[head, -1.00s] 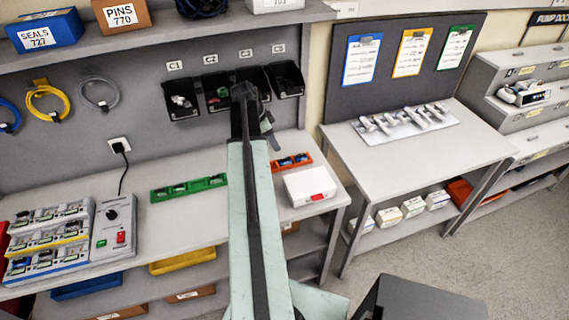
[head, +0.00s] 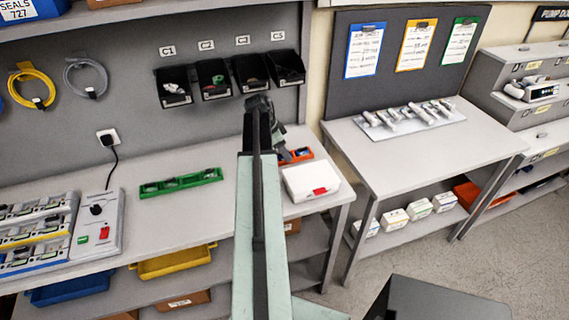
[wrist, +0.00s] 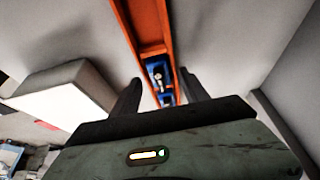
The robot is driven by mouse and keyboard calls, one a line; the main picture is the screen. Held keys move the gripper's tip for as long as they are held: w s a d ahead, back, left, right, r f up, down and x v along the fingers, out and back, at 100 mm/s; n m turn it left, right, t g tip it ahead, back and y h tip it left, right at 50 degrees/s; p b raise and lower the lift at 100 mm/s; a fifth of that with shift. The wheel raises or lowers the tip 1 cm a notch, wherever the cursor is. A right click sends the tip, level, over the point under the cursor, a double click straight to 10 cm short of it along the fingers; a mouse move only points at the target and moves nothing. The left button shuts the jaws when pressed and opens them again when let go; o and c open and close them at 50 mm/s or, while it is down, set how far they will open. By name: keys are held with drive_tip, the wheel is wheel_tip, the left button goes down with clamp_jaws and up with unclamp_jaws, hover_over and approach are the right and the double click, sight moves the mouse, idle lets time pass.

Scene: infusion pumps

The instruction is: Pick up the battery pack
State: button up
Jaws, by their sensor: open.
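A narrow orange tray (head: 303,152) lies on the bench in the head view, partly hidden by my gripper. In the wrist view the orange tray (wrist: 147,28) runs up the picture, with two blue items in it. The nearer blue item (wrist: 152,73), with a pale and dark piece on it, looks like a battery pack; I cannot be sure. My gripper (wrist: 160,77) is open, its dark fingers on either side of the tray's near end, with nothing held. In the head view my gripper (head: 280,148) points down over the tray.
A white box with a red label (head: 306,183) stands close beside the tray; it also shows in the wrist view (wrist: 62,97). A green tray (head: 180,190) lies to the left. Black bins (head: 214,90) hang on the panel behind. A charger unit stands at far left.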

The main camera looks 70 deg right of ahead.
drive_tip(key=shift+r, duration=0.1)
clamp_jaws()
drive_tip(key=shift+r+p, duration=0.55)
drive_tip(key=shift+p, duration=0.05)
wheel_tip(320, 180, up, 3)
drive_tip(key=p, duration=0.3)
drive_tip(key=shift+r, duration=0.15)
drive_tip(key=a, duration=1.6)
drive_tip(key=shift+r+p, duration=0.3)
drive_tip(key=shift+p, duration=0.15)
